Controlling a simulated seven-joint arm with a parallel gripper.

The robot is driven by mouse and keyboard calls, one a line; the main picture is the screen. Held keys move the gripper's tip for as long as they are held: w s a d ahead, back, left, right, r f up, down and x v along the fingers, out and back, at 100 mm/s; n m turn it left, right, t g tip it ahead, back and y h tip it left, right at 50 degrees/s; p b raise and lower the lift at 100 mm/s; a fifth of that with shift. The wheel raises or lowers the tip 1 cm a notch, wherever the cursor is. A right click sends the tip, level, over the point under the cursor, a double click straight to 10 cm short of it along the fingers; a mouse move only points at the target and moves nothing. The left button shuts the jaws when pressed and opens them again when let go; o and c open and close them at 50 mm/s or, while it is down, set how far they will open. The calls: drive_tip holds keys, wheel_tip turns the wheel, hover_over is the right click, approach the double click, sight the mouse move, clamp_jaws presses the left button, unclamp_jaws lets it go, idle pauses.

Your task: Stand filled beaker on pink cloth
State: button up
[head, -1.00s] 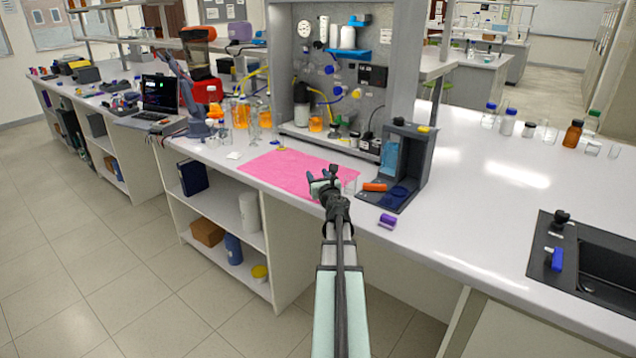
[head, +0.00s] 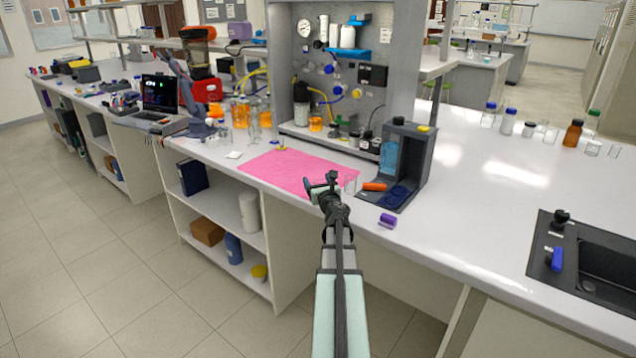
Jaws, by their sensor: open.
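The pink cloth (head: 280,170) lies flat on the white bench top, close to the front edge. My gripper (head: 321,184) is open over the cloth's front right corner and hides part of it. A small clear glass beaker (head: 350,184) stands just right of my gripper, at the cloth's right edge. I cannot tell whether it has liquid in it, or whether its base is on the cloth. A small beaker with orange liquid (head: 316,124) stands farther back, on the base of the grey panel rig.
A dark stand with a blue part (head: 405,160) and an orange piece (head: 374,186) stand right of the cloth. A purple block (head: 387,220) lies near the front edge. Orange-filled bottles and clear glassware (head: 253,125) stand behind the cloth. The bench at right is mostly clear before the sink (head: 600,275).

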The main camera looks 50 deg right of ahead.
drive_tip(key=shift+r, duration=0.2)
drive_tip(key=v, duration=1.2)
drive_tip(key=w+a+f+n+g+y, duration=0.1)
drive_tip(key=w+a+f+n+y, duration=0.4)
drive_tip(key=a+f, duration=0.45)
drive_tip(key=w+a+f+n+g+y, duration=0.1)
drive_tip(key=w+a+f+n+y, duration=0.2)
drive_tip(key=a+f+n, duration=0.45)
drive_tip(key=w+a+f+n+g+y, duration=0.1)
drive_tip(key=w+a+f+n+y, duration=0.35)
drive_tip(key=a+f, duration=0.6)
drive_tip(key=s+a+f+n+g+y, duration=0.1)
drive_tip(key=s+a+f+n+g, duration=0.2)
drive_tip(key=a+f+n, duration=0.45)
drive_tip(key=s+a+f+n+g+y, duration=0.25)
drive_tip(key=s+a+f, duration=0.2)
drive_tip(key=a, duration=0.55)
drive_tip(key=s+a+f+n+g, duration=0.5)
drive_tip(key=s+a+f+g, duration=0.1)
drive_tip(key=s+a+f, duration=0.25)
drive_tip(key=s+a+f+n+g+h, duration=0.1)
drive_tip(key=s+f+n+g+h, duration=0.1)
drive_tip(key=s+n, duration=0.3)
drive_tip(key=s+a+f+n+g+h, duration=0.2)
drive_tip(key=s+n+g, duration=0.3)
drive_tip(key=s, duration=0.9)
drive_tip(key=shift+s+f+n+h, duration=0.2)
drive_tip(key=shift+f+n+h, duration=0.3)
drive_tip(key=shift+h, duration=0.2)
